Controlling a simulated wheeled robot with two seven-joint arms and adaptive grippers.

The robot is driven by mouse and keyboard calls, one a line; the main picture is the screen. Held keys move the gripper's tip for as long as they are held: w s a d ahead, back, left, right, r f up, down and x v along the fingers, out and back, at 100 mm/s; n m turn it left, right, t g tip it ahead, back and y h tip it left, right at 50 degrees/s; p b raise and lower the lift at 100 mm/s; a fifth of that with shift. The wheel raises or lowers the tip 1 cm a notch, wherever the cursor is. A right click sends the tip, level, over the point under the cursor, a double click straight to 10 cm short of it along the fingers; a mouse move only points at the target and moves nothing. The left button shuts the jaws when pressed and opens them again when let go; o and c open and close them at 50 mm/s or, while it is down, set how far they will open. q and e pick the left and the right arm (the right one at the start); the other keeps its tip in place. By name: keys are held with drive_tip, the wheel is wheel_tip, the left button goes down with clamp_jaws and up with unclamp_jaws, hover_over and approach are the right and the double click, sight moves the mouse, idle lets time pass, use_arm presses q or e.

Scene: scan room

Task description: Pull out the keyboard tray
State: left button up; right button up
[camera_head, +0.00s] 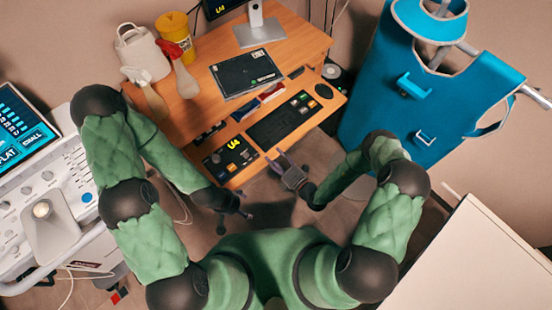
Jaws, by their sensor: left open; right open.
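The orange wooden keyboard tray (337,99) sticks out from under the desk (300,39), with its top surface in view. A black keyboard (284,121) and a dark mouse (323,91) lie on it, and a black pad marked "U4" (230,157) lies at its left end. My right gripper (277,157) is open and empty, close to the tray's front edge near the middle. I cannot tell if it touches the edge. My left gripper (236,220) is open and empty, lower and further from the tray, below its left end.
A scanner console (40,210) is at left, a blue apron rack (410,90) at right, and a white cabinet (475,262) at lower right.

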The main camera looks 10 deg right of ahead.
drive_tip(key=v, duration=1.2)
drive_tip(key=shift+a, duration=0.1)
idle(0.4)
